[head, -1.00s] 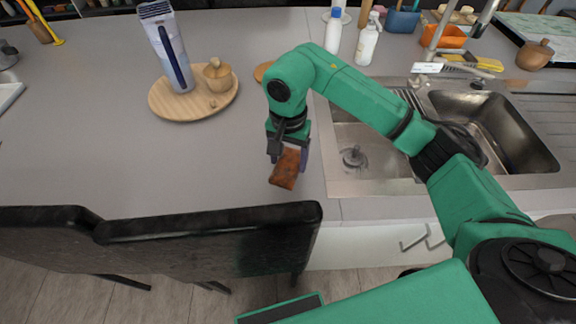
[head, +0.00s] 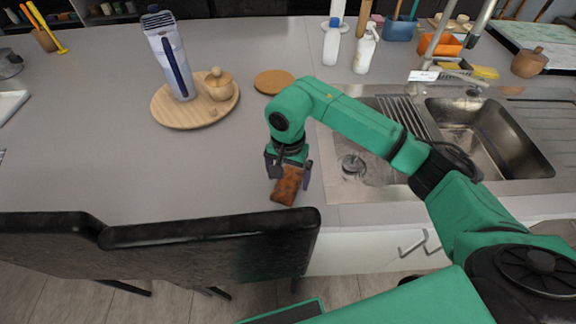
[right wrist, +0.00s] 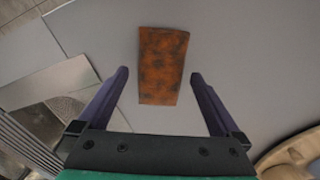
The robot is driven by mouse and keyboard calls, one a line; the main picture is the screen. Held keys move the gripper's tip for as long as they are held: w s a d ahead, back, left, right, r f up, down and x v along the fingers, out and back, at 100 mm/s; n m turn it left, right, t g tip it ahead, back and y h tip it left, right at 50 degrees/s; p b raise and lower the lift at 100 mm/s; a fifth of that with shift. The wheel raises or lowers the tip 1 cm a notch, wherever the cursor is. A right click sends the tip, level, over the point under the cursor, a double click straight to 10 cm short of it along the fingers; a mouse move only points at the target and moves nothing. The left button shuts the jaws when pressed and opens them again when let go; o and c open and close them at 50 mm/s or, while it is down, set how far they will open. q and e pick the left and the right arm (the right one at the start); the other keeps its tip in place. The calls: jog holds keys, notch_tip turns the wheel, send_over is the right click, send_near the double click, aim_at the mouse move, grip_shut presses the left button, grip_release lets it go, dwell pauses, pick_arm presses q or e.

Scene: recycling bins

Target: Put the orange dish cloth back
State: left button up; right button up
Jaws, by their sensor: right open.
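The orange-brown dish cloth (head: 287,187) lies on the grey counter, left of the sink, near the front edge. My right gripper (head: 288,180) is over it, pointing down at the counter. In the right wrist view the cloth (right wrist: 163,65) is a mottled rectangle lying just beyond and between the two fingertips. The right gripper (right wrist: 160,75) is open there, with bare counter between each finger and the cloth. My left gripper is not in view.
The steel sink (head: 400,190) is to the right of the gripper. A round wooden board (head: 178,116) with a tall container (head: 168,55) stands at the back left. A black chair back (head: 210,245) rises before the counter. An orange caddy (head: 440,45) stands behind the sink.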

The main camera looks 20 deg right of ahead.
aim_at(288, 181)
notch_tip(288, 181, up, 12)
jog(key=b, duration=0.2)
jog(key=shift+b, duration=0.4)
jog(key=shift+f, duration=0.15)
